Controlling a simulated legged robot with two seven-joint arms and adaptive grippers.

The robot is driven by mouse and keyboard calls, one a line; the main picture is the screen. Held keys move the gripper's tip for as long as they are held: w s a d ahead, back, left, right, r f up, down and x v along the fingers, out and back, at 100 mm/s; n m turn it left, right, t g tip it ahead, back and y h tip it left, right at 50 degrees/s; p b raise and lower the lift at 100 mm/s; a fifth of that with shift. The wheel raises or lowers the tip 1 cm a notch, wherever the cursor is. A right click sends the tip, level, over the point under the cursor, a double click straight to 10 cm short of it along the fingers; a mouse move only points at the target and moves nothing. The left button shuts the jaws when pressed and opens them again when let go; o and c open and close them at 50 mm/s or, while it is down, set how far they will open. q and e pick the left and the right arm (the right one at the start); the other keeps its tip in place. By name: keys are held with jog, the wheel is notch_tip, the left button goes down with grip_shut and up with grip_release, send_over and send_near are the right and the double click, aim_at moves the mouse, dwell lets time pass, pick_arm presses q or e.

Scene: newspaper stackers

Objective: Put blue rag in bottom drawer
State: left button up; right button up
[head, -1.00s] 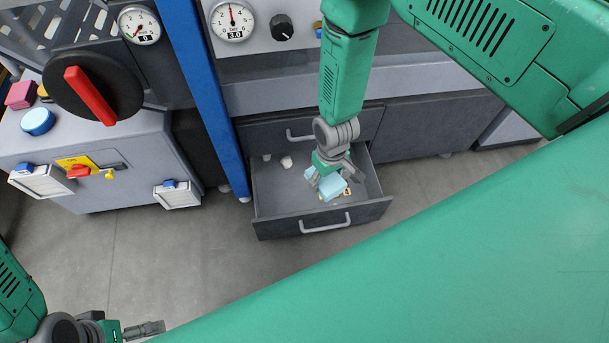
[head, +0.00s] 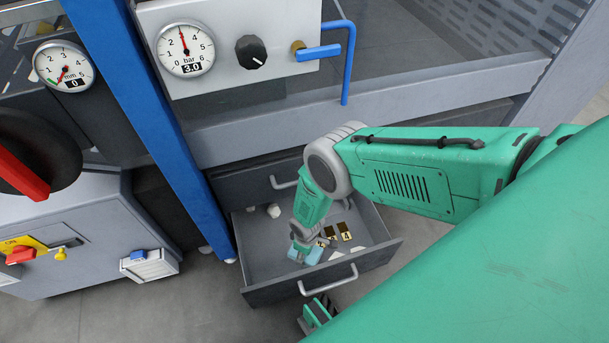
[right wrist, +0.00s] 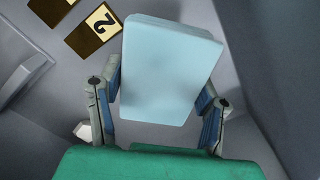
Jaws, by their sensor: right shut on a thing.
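The blue rag (head: 313,256) is a pale-blue folded block, low inside the open bottom drawer (head: 272,294). My right gripper (head: 303,248) reaches down into the drawer and is shut on the rag. In the right wrist view the rag (right wrist: 170,70) sits between the two fingers, one along each side. The gripper hides part of the rag in the head view. My left gripper (head: 318,312) shows just in front of the drawer, partly hidden by my green body; whether it is open is unclear.
Black-and-gold number tags (head: 344,231) lie in the drawer, one marked 2 (right wrist: 94,30). A small white piece (head: 273,211) lies at its back left. A closed drawer (head: 258,182) is above. A blue post (head: 150,120) stands to the left, with a grey cabinet (head: 75,235) beyond.

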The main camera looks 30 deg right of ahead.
jog(key=shift+f, duration=0.55)
jog(key=f+b, duration=0.1)
jog(key=f, duration=0.1)
jog(key=f+b, duration=0.1)
jog(key=shift+a+f+b, duration=0.15)
jog(key=shift+a+b, duration=0.15)
jog(key=shift+d, duration=0.15)
jog(key=o, duration=1.3)
notch_tip(320, 180, up, 12)
jog(key=p, duration=0.7)
